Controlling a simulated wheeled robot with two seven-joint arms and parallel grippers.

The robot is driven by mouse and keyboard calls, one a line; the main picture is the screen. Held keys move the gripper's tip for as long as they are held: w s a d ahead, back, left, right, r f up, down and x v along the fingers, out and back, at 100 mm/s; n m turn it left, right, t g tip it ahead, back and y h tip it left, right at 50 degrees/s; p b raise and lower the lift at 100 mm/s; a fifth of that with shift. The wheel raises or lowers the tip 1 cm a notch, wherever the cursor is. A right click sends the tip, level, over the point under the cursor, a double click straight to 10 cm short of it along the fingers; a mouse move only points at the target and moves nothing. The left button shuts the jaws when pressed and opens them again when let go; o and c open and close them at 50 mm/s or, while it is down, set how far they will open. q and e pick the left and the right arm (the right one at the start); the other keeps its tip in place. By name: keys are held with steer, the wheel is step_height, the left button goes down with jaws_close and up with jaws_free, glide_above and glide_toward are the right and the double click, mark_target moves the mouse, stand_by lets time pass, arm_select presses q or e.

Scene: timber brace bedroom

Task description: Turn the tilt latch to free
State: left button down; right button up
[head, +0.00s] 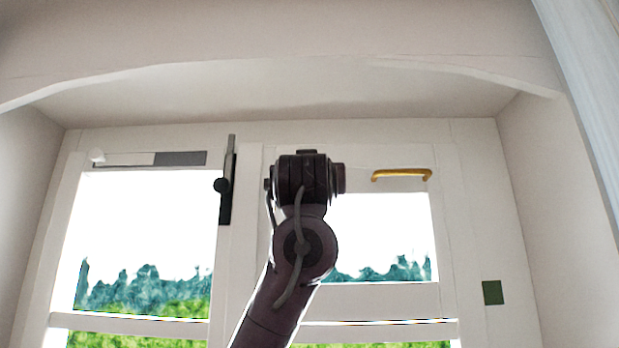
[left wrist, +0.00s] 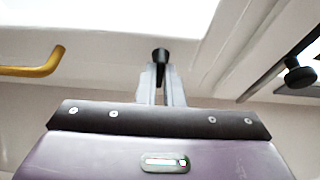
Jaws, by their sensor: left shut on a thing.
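My left gripper (left wrist: 161,75) is shut on a small black knob (left wrist: 160,55) at the top of the window's right-hand sash. The knob appears to be the tilt latch; its base and turned position are hard to make out. The grey fingers are on either side of it in the left wrist view. In the head view my left arm comes up from below, and its dark wrist hides the gripper and the knob. My right gripper is not in view.
A dark plate with an upright lever and round knob (head: 221,185) stands left of my arm. A brass handle (head: 402,174) is to its right. A green square (head: 493,292) sits at lower right.

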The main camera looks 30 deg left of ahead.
arm_select(q)
steer(key=shift+s+r, duration=0.1)
steer(key=shift+r, duration=0.05)
steer(key=c, duration=1.6)
jaws_free()
steer(key=shift+o, duration=0.2)
steer(key=b+v, duration=0.5)
steer(key=v, duration=0.2)
steer(key=shift+s+f, duration=0.15)
steer(key=shift+f, duration=0.1)
steer(key=shift+d, duration=0.1)
